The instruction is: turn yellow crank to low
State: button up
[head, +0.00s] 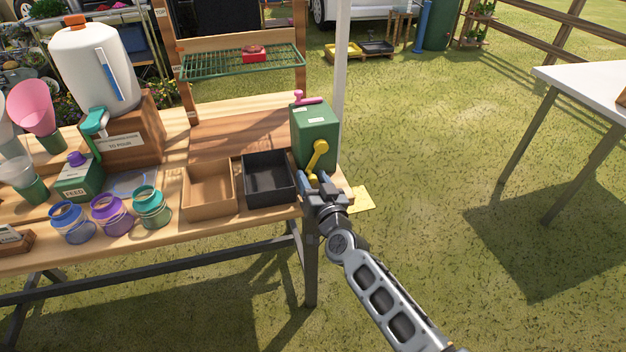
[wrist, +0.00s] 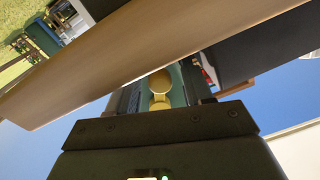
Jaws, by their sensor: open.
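The yellow crank (head: 318,158) is on the front of a green box (head: 305,126) at the right end of the wooden bench. Its arm slopes from an upper right end down to a lower left end. My gripper (head: 314,181) is open at the crank's lower end, its blue fingers to either side. In the wrist view the round yellow crank end (wrist: 160,82) shows between the fingers, with green behind it. Whether a finger touches it I cannot tell. Any low mark is too small to read. A pink handle (head: 307,99) is on top of the box.
A black tray (head: 268,203) and a brown tray (head: 209,213) stand left of the box. The bench edge (wrist: 150,55) crosses the wrist view close to my gripper. A yellow sheet (head: 359,200) lies beyond the bench's right end.

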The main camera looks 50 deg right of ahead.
grip_shut()
dwell(0.4)
